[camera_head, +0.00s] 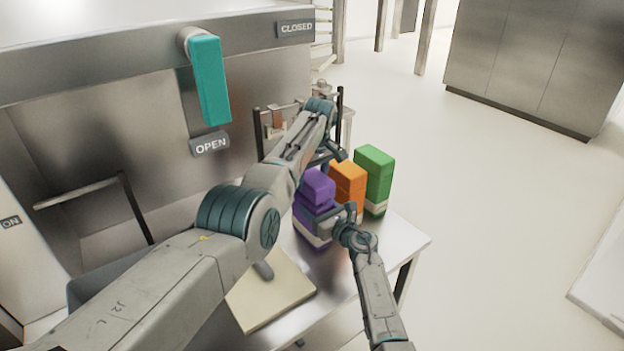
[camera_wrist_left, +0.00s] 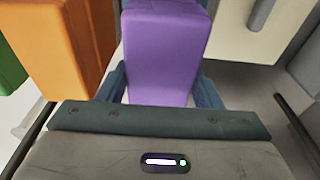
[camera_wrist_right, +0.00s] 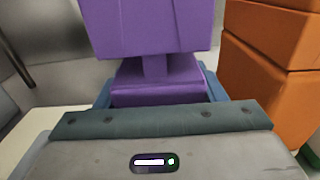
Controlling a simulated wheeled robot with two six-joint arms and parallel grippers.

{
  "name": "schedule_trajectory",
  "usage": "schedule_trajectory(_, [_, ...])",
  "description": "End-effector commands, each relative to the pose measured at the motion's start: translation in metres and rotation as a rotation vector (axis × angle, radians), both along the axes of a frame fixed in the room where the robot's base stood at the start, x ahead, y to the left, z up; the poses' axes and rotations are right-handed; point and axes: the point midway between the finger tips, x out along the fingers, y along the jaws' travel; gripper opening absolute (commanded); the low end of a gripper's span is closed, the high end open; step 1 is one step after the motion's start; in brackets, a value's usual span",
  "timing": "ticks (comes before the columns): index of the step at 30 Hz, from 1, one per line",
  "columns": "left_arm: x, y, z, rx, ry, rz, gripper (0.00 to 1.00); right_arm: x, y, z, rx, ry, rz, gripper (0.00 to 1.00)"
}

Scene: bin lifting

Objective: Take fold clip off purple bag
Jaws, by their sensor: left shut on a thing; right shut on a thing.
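The purple bag (camera_head: 311,220) stands on the metal table, with a purple top piece (camera_head: 318,184) above its body. In the right wrist view the top piece (camera_wrist_right: 150,28) sits over a narrow purple neck and the bag's lower body (camera_wrist_right: 157,93). I cannot pick out the fold clip as a separate thing; it may be this top piece. My left gripper (camera_wrist_left: 160,88) is shut on the purple top piece, from the far side in the head view. My right gripper (camera_wrist_right: 159,92) is shut on the bag's body below the neck, from the near side.
An orange bag (camera_head: 347,180) and a green bag (camera_head: 375,176) stand in a row beside the purple one. A cream board (camera_head: 270,298) lies at the table's near left. A steel machine with a teal handle (camera_head: 210,85) fills the left. The table's right edge is clear.

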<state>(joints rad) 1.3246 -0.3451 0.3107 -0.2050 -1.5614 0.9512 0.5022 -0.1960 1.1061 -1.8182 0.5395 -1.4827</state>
Motion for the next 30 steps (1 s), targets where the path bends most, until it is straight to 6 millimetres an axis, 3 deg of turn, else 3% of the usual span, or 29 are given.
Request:
schedule_trajectory(14, [0.000, 0.000, 0.006, 0.000, 0.000, 0.000, 0.32, 0.000, 0.000, 0.002, 0.000, -0.002, -0.001, 0.23])
schedule_trajectory(25, [0.000, 0.000, 0.043, 0.000, -0.001, -0.001, 0.32, 0.000, 0.000, 0.001, 0.000, -0.002, -0.001, 0.23])
schedule_trajectory(30, [0.000, 0.000, 0.045, 0.000, 0.000, -0.001, 0.32, 0.000, 0.000, 0.001, 0.000, -0.002, -0.001, 0.23])
